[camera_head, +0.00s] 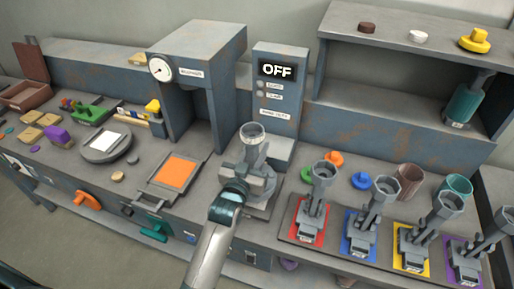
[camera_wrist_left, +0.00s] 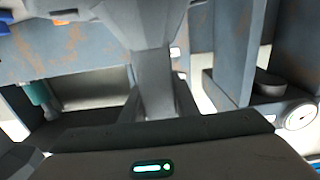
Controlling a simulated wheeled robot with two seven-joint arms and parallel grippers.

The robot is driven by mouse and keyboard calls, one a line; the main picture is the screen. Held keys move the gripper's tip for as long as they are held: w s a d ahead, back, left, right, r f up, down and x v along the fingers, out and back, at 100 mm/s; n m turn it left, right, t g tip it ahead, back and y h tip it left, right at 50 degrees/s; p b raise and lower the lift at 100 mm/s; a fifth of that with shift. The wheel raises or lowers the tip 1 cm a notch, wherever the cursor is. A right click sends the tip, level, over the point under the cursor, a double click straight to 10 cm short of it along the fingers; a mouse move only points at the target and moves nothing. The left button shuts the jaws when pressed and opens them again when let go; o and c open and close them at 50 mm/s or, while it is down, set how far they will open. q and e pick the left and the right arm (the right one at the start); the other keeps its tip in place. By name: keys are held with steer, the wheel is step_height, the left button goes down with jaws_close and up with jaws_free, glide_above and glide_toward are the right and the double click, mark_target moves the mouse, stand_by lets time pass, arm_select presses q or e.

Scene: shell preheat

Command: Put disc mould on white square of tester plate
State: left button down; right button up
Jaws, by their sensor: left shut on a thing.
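My left gripper (camera_head: 238,190) is shut on a grey mould-like piece (camera_head: 255,158) with a pale, clear-looking cup on top. It holds the piece upright in front of the unit marked OFF (camera_head: 276,90), over a grey base plate (camera_head: 262,203). Gripper and piece hide most of that plate; I cannot tell whether the piece touches it. In the left wrist view the held grey piece (camera_wrist_left: 150,60) rises up the middle, and its foot is hidden. A white square (camera_head: 106,141) shows on a round grey plate (camera_head: 92,158) at the left. My right gripper is out of view.
Several grey cup-topped pieces stand on red (camera_head: 304,232), blue (camera_head: 358,247), yellow (camera_head: 411,264) and purple mats at right. A gauge press (camera_head: 200,50) stands behind left, with an orange-topped plate (camera_head: 174,169) before it. A shelf (camera_head: 410,45) is at back right.

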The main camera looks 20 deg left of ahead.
mark_target(251, 162)
arm_select(q)
steer(key=c, duration=1.7)
jaws_free()
steer(key=shift+f, duration=0.1)
steer(key=shift+c, duration=0.2)
steer(key=o, duration=0.4)
steer(key=shift+c, duration=0.2)
steer(key=shift+s, duration=0.1)
steer(key=s+b, duration=0.2)
steer(key=s, duration=0.8)
steer(key=shift+s+a+b, duration=0.15)
steer(key=shift+s+b, duration=0.2)
steer(key=shift+b, duration=0.05)
steer(key=shift+s+r, duration=0.2)
steer(key=shift+s, duration=0.4)
